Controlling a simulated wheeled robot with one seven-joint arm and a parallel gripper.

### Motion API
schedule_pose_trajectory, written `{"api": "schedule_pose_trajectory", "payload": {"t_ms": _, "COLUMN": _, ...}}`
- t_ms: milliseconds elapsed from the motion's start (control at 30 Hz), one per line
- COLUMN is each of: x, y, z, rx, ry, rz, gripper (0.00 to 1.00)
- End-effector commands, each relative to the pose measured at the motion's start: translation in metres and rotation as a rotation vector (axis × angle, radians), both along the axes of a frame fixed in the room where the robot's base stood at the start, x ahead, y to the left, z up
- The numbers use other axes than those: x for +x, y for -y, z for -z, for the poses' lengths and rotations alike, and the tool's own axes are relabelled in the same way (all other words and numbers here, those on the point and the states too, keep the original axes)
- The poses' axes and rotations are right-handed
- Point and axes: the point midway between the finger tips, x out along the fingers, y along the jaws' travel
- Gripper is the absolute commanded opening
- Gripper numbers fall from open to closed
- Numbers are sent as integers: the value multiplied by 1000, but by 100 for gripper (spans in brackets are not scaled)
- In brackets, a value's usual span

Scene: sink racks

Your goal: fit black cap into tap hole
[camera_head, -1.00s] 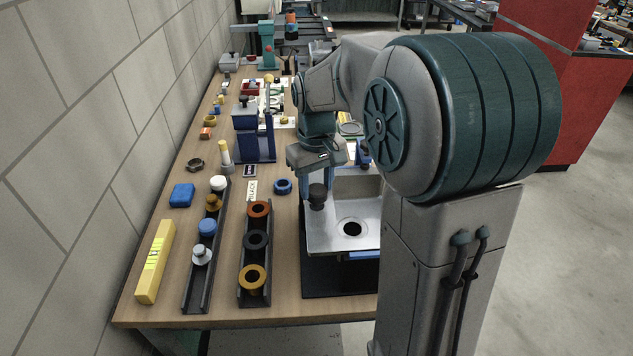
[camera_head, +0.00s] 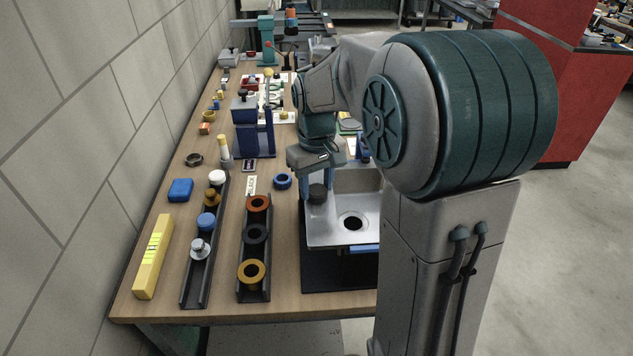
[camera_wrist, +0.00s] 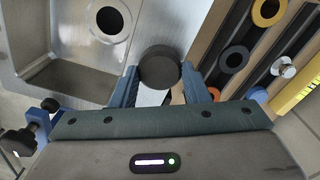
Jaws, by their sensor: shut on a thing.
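The black cap (camera_head: 318,194) is between the fingers of my gripper (camera_head: 316,184), at the back-left corner area of the steel sink (camera_head: 318,231). In the wrist view the round top of the cap (camera_wrist: 160,66) shows between the two blue fingertips of my gripper (camera_wrist: 164,84). The gripper is shut on it. Only the wide cap head shows, low at the sink deck. The tap hole is hidden, and I cannot tell whether the cap's lower part is inside it. The drain hole (camera_head: 352,222) is open in the basin.
Left of the sink, a dark rack (camera_head: 243,284) holds orange, black and yellow rings. A second rack (camera_head: 191,289) holds several caps. A blue ring (camera_head: 282,181) lies beside the sink. A yellow block (camera_head: 152,258) lies near the table's left edge.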

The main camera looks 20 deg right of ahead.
Motion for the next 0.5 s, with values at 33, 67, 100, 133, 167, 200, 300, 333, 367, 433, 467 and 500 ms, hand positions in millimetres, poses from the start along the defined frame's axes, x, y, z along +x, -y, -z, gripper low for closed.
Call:
{"api": "schedule_pose_trajectory", "payload": {"t_ms": 33, "x": 0, "y": 0, "z": 2, "rx": 0, "ry": 0, "rz": 0, "gripper": 20}}
{"api": "schedule_pose_trajectory", "payload": {"t_ms": 67, "x": 0, "y": 0, "z": 3, "rx": 0, "ry": 0, "rz": 0, "gripper": 20}}
{"api": "schedule_pose_trajectory", "payload": {"t_ms": 100, "x": 0, "y": 0, "z": 4, "rx": 0, "ry": 0, "rz": 0, "gripper": 20}}
{"api": "schedule_pose_trajectory", "payload": {"t_ms": 133, "x": 0, "y": 0, "z": 5, "rx": 0, "ry": 0, "rz": 0, "gripper": 20}}
{"api": "schedule_pose_trajectory", "payload": {"t_ms": 167, "x": 0, "y": 0, "z": 6, "rx": 0, "ry": 0, "rz": 0, "gripper": 20}}
{"api": "schedule_pose_trajectory", "payload": {"t_ms": 200, "x": 0, "y": 0, "z": 6, "rx": 0, "ry": 0, "rz": 0, "gripper": 20}}
{"api": "schedule_pose_trajectory", "payload": {"t_ms": 300, "x": 0, "y": 0, "z": 7, "rx": 0, "ry": 0, "rz": 0, "gripper": 20}}
{"api": "schedule_pose_trajectory", "payload": {"t_ms": 333, "x": 0, "y": 0, "z": 7, "rx": 0, "ry": 0, "rz": 0, "gripper": 20}}
{"api": "schedule_pose_trajectory", "payload": {"t_ms": 367, "x": 0, "y": 0, "z": 7, "rx": 0, "ry": 0, "rz": 0, "gripper": 20}}
{"api": "schedule_pose_trajectory", "payload": {"t_ms": 433, "x": 0, "y": 0, "z": 7, "rx": 0, "ry": 0, "rz": 0, "gripper": 20}}
{"api": "schedule_pose_trajectory", "payload": {"t_ms": 467, "x": 0, "y": 0, "z": 7, "rx": 0, "ry": 0, "rz": 0, "gripper": 20}}
{"api": "schedule_pose_trajectory", "payload": {"t_ms": 500, "x": 0, "y": 0, "z": 7, "rx": 0, "ry": 0, "rz": 0, "gripper": 20}}
